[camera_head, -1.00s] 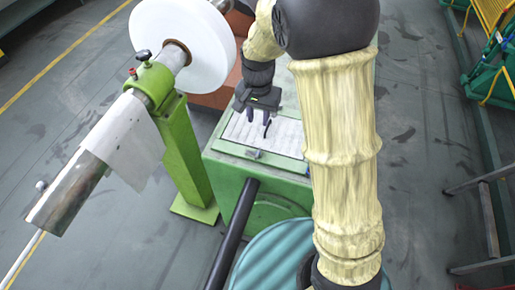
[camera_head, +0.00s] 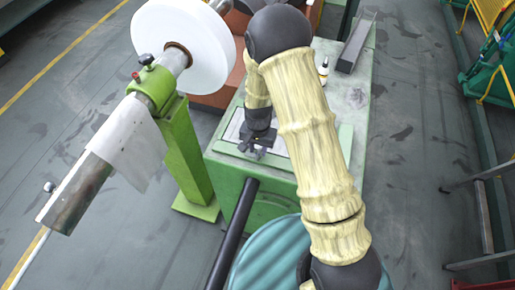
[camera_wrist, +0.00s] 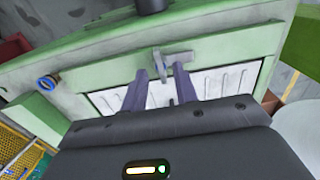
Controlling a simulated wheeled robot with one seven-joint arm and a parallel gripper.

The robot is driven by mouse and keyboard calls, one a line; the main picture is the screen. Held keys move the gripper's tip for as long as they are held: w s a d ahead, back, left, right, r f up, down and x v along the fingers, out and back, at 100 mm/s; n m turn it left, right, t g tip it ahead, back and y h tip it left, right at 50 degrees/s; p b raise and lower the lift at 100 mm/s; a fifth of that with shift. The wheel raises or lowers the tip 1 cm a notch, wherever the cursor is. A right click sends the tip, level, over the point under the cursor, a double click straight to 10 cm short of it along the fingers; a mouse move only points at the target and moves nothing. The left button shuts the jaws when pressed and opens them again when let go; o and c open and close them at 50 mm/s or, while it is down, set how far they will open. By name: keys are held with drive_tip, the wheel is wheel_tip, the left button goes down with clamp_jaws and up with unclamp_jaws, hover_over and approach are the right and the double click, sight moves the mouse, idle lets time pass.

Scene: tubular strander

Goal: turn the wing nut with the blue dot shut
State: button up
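A small grey wing nut (camera_wrist: 163,64) sits at the edge of the green machine's panel in the wrist view, with one wing pointing right. A faint bluish mark shows near its middle; I cannot be sure it is the blue dot. My gripper (camera_wrist: 161,72) is open, its two dark fingertips on either side of the wing nut's lower part. Contact cannot be told. In the head view my gripper (camera_head: 257,148) is low over the front edge of the panel, and it mostly hides the wing nut there.
The green machine top (camera_head: 345,130) carries a small bottle (camera_head: 323,70) and a grey channel (camera_head: 355,45). A black bar (camera_head: 235,232) runs to its front. A white reel (camera_head: 185,45) on a green stand is at left. A blue-rimmed round part (camera_wrist: 48,82) shows in the wrist view.

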drive_tip(key=shift+f, duration=0.85)
drive_tip(key=shift+c, duration=0.4)
clamp_jaws()
